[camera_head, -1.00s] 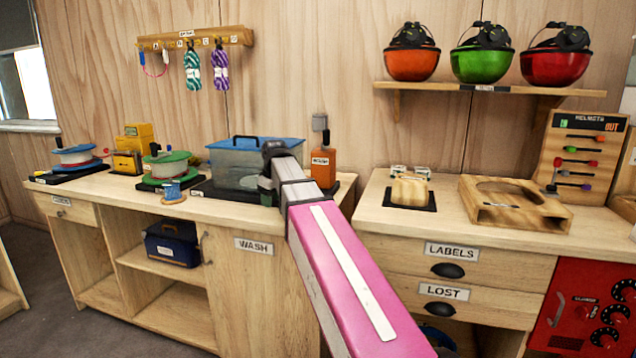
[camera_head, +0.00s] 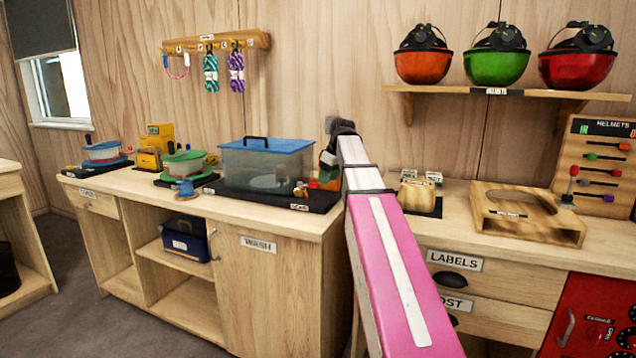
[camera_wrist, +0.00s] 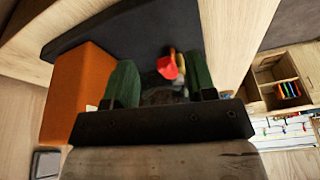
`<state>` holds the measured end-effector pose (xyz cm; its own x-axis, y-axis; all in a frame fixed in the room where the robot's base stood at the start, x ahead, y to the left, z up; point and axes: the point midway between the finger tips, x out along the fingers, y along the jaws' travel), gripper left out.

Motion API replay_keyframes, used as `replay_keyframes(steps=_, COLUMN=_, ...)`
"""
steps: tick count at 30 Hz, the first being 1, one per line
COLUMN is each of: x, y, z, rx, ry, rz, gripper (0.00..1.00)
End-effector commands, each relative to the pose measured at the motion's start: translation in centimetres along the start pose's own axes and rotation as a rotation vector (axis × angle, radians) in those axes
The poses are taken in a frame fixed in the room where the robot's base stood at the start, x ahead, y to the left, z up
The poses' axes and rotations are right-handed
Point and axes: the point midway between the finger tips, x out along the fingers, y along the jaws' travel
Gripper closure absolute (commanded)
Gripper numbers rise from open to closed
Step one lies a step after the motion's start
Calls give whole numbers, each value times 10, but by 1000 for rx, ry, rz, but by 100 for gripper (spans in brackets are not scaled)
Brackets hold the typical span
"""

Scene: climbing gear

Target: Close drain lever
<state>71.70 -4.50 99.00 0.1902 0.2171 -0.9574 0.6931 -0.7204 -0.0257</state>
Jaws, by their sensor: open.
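The clear wash tub (camera_head: 262,163) with a blue lid sits on a black base on the left counter. A small red and yellow fitting, which looks like the drain lever (camera_head: 300,189), is at the tub's lower right front. In the wrist view the red lever (camera_wrist: 169,67) shows between the two green fingers of my gripper (camera_wrist: 160,80). The fingers are apart and hold nothing that I can see. Whether they touch the lever cannot be told.
Spools (camera_head: 184,163) stand left of the tub. A wooden block (camera_head: 418,194) and wooden tray (camera_head: 525,225) are on the right counter.

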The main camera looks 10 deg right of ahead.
Motion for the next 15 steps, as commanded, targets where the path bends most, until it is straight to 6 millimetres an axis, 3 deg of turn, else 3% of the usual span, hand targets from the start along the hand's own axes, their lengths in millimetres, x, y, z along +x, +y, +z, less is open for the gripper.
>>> replay_keyframes(steps=9, x=-49, y=-2, z=-26, rx=-156, ry=73, rz=-37, gripper=49)
replay_keyframes(steps=15, x=-62, y=-4, z=-33, rx=-211, ry=98, rz=-48, gripper=49)
